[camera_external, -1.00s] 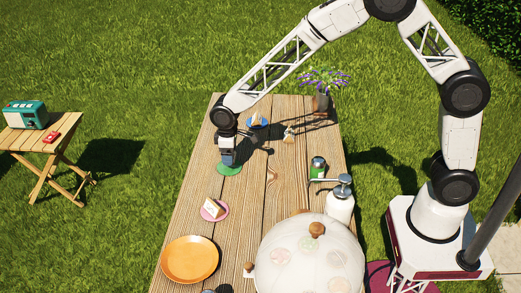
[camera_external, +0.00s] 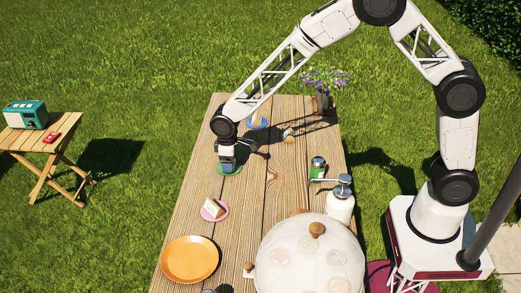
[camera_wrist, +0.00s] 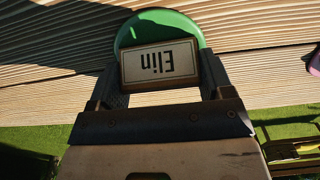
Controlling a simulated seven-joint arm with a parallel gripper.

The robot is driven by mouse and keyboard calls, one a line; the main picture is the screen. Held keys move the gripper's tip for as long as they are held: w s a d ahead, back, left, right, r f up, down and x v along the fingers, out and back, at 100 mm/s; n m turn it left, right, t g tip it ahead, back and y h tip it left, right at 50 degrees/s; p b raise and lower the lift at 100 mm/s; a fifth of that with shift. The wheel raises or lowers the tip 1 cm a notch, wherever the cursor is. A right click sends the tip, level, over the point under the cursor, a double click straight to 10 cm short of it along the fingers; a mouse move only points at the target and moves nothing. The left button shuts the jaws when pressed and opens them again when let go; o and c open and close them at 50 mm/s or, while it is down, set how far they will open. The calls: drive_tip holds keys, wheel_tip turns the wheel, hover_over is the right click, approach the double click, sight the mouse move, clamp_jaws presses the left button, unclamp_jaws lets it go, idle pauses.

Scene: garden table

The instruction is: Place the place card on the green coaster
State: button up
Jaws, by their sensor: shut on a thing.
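The place card (camera_wrist: 160,64), cream with a brown edge and the name "Elin", shows upside down in the wrist view. It sits between the two fingers of my gripper (camera_wrist: 161,88), which is shut on it. The green coaster (camera_wrist: 150,22) shows behind and around the card in the wrist view. In the external view the green coaster (camera_external: 229,171) lies at the table's left side, with my gripper (camera_external: 227,165) right over it. The card lies over the coaster in both views; I cannot tell whether it touches it.
A pink coaster with a card (camera_external: 212,207) stands nearer the camera, beside an orange plate (camera_external: 189,259). A blue coaster (camera_external: 257,124) with a card lies farther back. A green jar (camera_external: 317,168), a pump bottle (camera_external: 341,202) and a white dome (camera_external: 310,258) stand to the right.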

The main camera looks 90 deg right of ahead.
drive_tip(key=shift+f, duration=0.15)
drive_tip(key=o, duration=0.9)
wheel_tip(320, 180, up, 12)
idle(0.5)
idle(0.4)
